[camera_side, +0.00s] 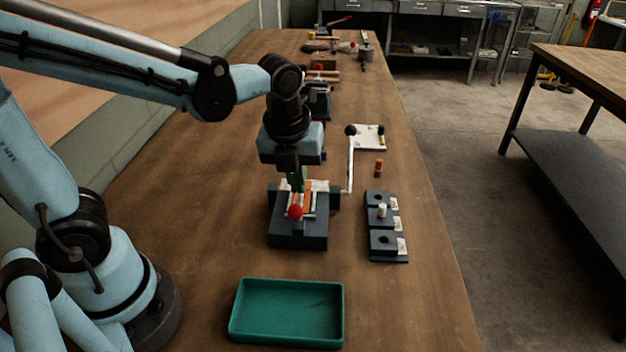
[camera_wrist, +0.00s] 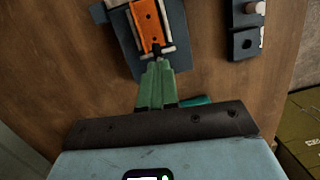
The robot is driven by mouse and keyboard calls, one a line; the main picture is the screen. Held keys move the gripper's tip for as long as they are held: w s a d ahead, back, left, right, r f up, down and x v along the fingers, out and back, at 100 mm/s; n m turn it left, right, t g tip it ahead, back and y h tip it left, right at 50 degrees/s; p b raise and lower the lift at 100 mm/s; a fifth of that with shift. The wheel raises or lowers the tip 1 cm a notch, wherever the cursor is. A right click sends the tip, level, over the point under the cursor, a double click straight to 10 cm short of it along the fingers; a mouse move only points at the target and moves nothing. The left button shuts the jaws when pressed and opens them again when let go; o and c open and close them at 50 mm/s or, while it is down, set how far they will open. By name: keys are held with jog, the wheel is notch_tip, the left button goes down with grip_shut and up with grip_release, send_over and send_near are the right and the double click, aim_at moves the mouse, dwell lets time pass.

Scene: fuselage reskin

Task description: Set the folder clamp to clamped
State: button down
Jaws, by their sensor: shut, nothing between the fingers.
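A dark fixture (camera_side: 297,238), which I take to be the folder, sits on the bench with a red ball knob (camera_side: 295,211) at its near side. A pale lever (camera_side: 350,165) with a black ball end stands upright at its right side. I cannot tell which of these handles works the clamp. In the wrist view, an orange plate (camera_wrist: 149,26) lies between pale rails on the fixture (camera_wrist: 119,38). My gripper (camera_side: 298,184) has green fingers, shut and empty, just over the fixture. In the wrist view the fingertips (camera_wrist: 158,66) appear at the plate's near end; contact is unclear.
A dark block with holes (camera_side: 384,241) and a white peg (camera_side: 382,210) stands to the right. An orange cylinder (camera_side: 379,168) and a white plate (camera_side: 369,141) are behind it. A green tray (camera_side: 287,340) lies in front. Tools crowd the far bench.

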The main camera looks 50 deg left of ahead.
jog(key=shift+w+a+f+h, duration=0.1)
jog(key=shift+w+a+h, duration=0.1)
jog(key=shift+h, duration=0.1)
jog(key=shift+w+a+f+g, duration=0.1)
jog(key=shift+w+a+g, duration=0.05)
jog(key=shift+g, duration=0.25)
jog(key=shift+w+a+f, duration=1)
jog(key=shift+w+a, duration=0.05)
jog(key=shift+w+a+f+g+h, duration=0.2)
jog(key=shift+f+g+h, duration=0.15)
jog(key=shift+g+h, duration=0.3)
jog(key=shift+w+a+f, duration=0.15)
jog(key=shift+f, duration=0.25)
jog(key=shift+r, duration=0.1)
